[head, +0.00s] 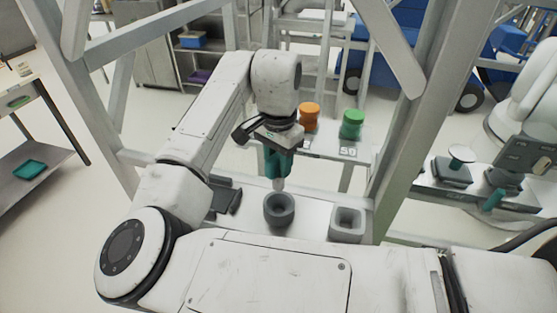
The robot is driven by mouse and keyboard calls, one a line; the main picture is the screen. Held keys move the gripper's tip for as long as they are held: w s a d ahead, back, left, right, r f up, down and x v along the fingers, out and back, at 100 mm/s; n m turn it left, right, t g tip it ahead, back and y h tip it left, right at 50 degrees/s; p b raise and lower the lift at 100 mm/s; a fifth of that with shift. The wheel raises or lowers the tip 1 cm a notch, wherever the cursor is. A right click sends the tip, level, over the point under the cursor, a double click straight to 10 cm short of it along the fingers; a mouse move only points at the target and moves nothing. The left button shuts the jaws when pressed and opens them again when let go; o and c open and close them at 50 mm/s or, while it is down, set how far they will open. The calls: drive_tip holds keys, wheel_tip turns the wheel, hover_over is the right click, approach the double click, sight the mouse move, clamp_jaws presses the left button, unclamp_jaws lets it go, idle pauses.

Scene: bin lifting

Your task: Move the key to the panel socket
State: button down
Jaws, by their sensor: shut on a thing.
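My gripper (279,172) points down with teal fingers, above a pale bench. It is shut on a small pale piece (279,184), which seems to be the key; only its lower tip shows below the fingers. A round dark grey socket (279,208) stands on the bench just below the tip. The tip looks close to its far rim; I cannot tell whether they touch. A lighter grey socket with a squarish opening (347,222) stands to the right. I cannot tell which of these is the panel socket.
An orange knobbed object (309,117) and a green one (352,124) stand on a shelf behind. A slanted metal frame post (412,125) rises on the right. A dark grey bracket (226,196) lies left of the round socket. My own arm fills the foreground.

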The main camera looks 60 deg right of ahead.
sight(279, 179)
wheel_tip(279, 179, down, 4)
drive_tip(key=b, duration=0.2)
drive_tip(key=shift+r+b, duration=0.2)
drive_tip(key=shift+b, duration=0.1)
drive_tip(key=shift+f, duration=0.85)
drive_tip(key=shift+f+b, duration=1.1)
drive_tip(key=shift+f, duration=1.25)
idle(0.9)
drive_tip(key=c, duration=0.7)
unclamp_jaws()
drive_tip(key=shift+o, duration=0.4)
drive_tip(key=o, duration=0.5)
drive_tip(key=shift+r, duration=0.1)
